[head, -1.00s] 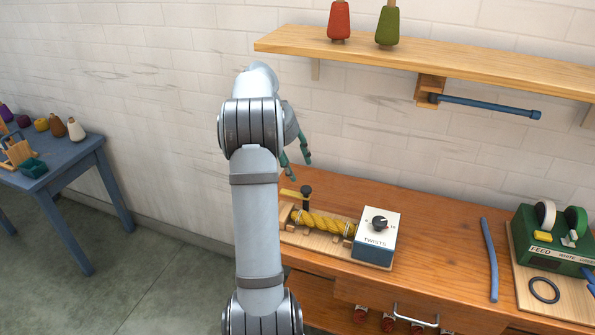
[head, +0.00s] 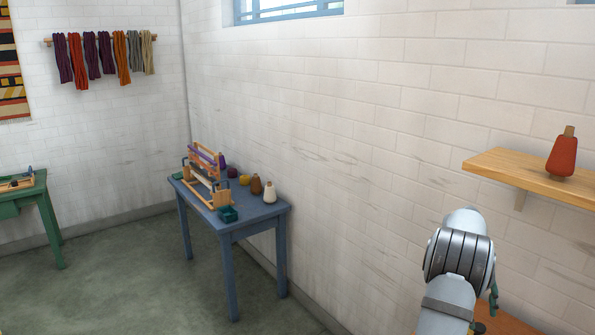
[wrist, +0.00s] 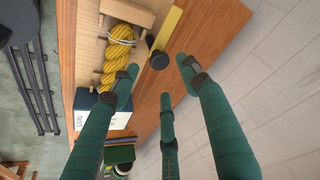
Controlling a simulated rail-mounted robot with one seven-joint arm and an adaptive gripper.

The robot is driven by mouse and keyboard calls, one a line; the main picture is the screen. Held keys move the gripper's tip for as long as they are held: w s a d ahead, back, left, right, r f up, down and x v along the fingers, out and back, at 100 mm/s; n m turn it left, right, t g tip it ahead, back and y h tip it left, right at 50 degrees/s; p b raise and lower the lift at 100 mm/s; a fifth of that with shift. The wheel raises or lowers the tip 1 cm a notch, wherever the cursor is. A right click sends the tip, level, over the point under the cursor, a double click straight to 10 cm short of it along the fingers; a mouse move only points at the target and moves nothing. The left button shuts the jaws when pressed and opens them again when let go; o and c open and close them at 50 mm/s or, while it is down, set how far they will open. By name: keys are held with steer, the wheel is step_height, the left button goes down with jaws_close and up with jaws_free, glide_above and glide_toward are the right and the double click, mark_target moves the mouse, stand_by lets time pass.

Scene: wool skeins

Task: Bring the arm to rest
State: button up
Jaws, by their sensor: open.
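My arm (head: 452,290) stands at the lower right of the head view, with only a bit of my green gripper (head: 494,294) showing beside it. In the wrist view my gripper (wrist: 158,78) is open, its green fingers spread with nothing between them. Beyond the fingertips, a yellow twisted skein (wrist: 117,52) lies on a wooden holder on the bench (wrist: 220,20). A black knob (wrist: 158,59) and a yellow bar (wrist: 169,34) are close by it. The fingers look apart from these, though the exact gap is hard to tell.
A shelf (head: 515,178) with a red cone (head: 562,154) projects from the wall above my arm. A blue table (head: 248,214) stands left, with open floor (head: 130,285) in front.

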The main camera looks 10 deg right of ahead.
mark_target(480, 326)
steer(key=x, duration=0.5)
steer(key=shift+f, duration=0.3)
steer(key=shift+d+f, duration=0.15)
steer(key=shift+d, duration=0.05)
steer(key=shift+a, duration=0.15)
